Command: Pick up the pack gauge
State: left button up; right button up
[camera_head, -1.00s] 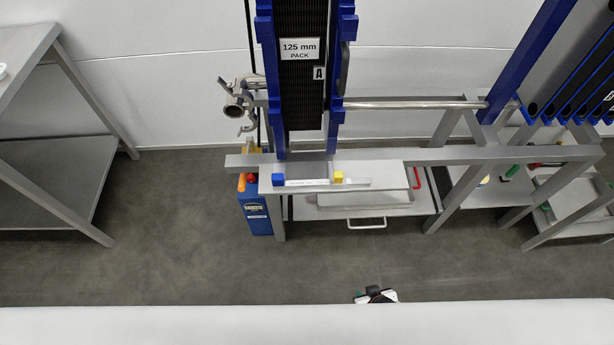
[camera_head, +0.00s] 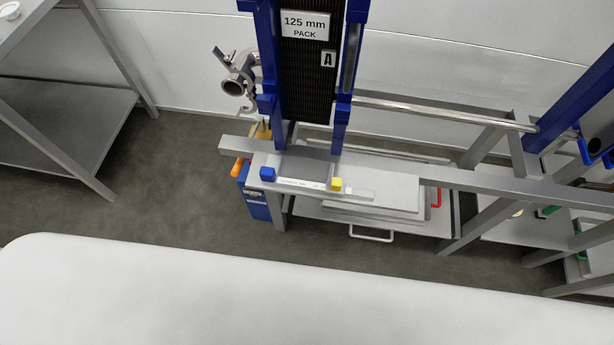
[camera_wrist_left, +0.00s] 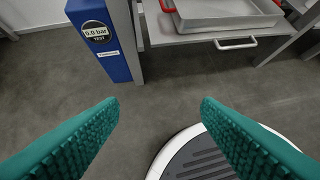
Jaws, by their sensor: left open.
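The likely pack gauge (camera_head: 303,184) is a thin pale bar with a blue block at its left end and a yellow block toward its right. My left gripper (camera_wrist_left: 160,103) shows only in the left wrist view. Its two teal ridged fingers are wide apart with nothing between them, above the floor. The gauge is not in the left wrist view. My right gripper is in neither view.
A blue box (camera_wrist_left: 100,38) marked 0.0 bar TEST stands left of a grey leg. A tray (camera_wrist_left: 225,14) with red handles sits on a low shelf to the right. A grey table (camera_head: 60,120) stands at the left. Open floor (camera_head: 170,190) lies between.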

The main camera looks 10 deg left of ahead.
pick_arm(q)
jog(key=w+d+r+t+b, duration=0.2)
jog(key=w+r+t+b, duration=0.3)
jog(key=w+r, duration=0.3)
jog(key=n+t+y+b, duration=0.1)
jog(key=n+t+b, duration=0.1)
jog(key=t+b, duration=0.3)
send_near(270, 164)
jog(key=w, duration=0.1)
jog(key=w+r, duration=0.1)
jog(key=w, duration=0.1)
jog(key=shift+d+r, duration=0.35)
jog(key=shift+r, duration=0.05)
jog(key=w, duration=0.5)
jog(key=shift+w+d+r+p, duration=0.15)
jog(key=shift+w+p, duration=0.15)
jog(key=shift+w, duration=0.05)
jog(key=c, duration=1.1)
jog(key=shift+r, duration=0.1)
grip_shut()
